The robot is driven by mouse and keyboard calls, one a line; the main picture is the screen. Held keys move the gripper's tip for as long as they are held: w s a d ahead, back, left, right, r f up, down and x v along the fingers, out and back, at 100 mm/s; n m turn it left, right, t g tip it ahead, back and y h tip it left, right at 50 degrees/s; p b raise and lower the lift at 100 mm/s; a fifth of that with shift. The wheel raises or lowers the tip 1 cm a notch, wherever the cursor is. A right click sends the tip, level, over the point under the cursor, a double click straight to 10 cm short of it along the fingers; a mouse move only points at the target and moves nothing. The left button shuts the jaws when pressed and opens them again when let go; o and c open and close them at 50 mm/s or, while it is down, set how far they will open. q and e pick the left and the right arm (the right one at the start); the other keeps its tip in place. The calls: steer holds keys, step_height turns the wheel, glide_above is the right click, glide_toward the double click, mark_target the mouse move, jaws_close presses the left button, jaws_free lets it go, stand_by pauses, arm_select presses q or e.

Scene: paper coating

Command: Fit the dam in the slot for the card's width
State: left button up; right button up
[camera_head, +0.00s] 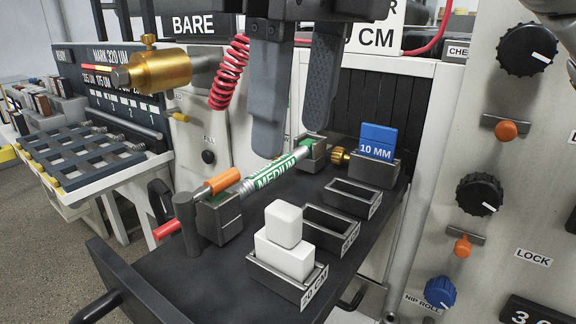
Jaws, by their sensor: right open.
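The dam appears to be the white stepped block (285,248). It sits upright in the nearest slot (300,290), whose label looks like 20 CM; I cannot tell how deep it sits. Two more slots, the middle one (331,228) and the far one (352,197), stand empty behind it; their labels are too small to read surely. A white card (376,37) at the top ends in "CM"; its number is hidden behind my right gripper (292,142). That gripper is open and empty, fingers pointing down, above and behind the white block. My left gripper is out of view.
A rod marked MEDIUM (275,172) lies across its holders at the tray's left. A blue 10 MM block (378,141) stands at the back right beside a brass knob. A brass cylinder (160,70) and red coil (229,73) are upper left. A control panel (530,150) bounds the right.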

steer(key=shift+s+d+r, duration=0.1)
steer(key=shift+d+r, duration=0.05)
steer(key=shift+r, duration=1.5)
steer(key=shift+r+p, duration=0.1)
steer(key=shift+p, duration=0.25)
